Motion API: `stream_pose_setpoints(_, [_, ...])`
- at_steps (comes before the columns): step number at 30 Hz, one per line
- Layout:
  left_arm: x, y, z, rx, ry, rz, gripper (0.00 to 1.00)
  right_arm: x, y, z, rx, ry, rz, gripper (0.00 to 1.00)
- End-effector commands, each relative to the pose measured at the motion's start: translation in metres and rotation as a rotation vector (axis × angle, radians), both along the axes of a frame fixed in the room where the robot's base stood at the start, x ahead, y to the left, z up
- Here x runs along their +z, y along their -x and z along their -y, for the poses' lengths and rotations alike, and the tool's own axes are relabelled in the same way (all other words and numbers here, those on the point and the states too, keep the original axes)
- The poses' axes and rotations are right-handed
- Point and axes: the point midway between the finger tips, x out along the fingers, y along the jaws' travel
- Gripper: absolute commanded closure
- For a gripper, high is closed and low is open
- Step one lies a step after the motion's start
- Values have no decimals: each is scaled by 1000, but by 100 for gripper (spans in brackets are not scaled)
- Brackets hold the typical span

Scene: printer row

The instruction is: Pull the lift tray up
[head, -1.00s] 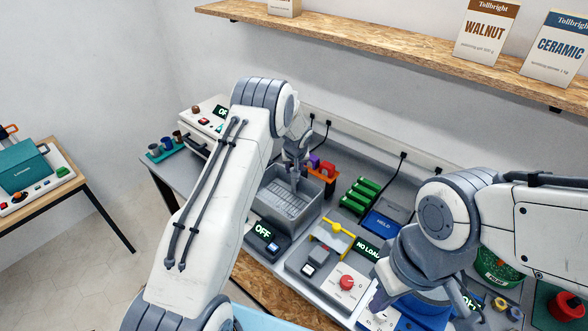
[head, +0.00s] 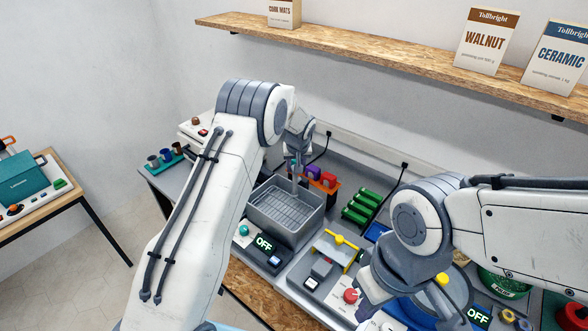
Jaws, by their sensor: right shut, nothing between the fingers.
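The lift tray (head: 282,207) is a pale grey slatted tray inside the grey square basin (head: 287,236) of the cleaning unit, near the middle of the head view. It appears close below the basin's rim. My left gripper (head: 296,182) points down over the back part of the tray, at its upright grey part. My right gripper (head: 368,302) is shut and empty, low over the front right of the counter, well away from the basin.
An orange rack (head: 325,185) and green rack (head: 362,203) stand behind. Small cups (head: 165,156) sit at left. A shelf (head: 370,52) runs above.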

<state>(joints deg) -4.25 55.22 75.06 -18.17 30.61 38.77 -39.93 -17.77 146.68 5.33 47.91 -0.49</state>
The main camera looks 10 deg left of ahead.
Motion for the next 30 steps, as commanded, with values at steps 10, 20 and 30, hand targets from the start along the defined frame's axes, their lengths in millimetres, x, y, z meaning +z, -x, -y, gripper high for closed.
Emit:
stream_pose_setpoints(10, [5, -2, -1, 1, -1, 6, 31, 1, 0, 0, 0, 0, 0, 100])
stream_pose_setpoints(20, [15, 2, 1, 1, 0, 8, 31, -8, 0, 0, -1, 0, 0, 100])
stream_pose_setpoints(30, [73, 25, 10, 1, 0, 10, 31, -38, 0, 0, -5, 0, 0, 100])
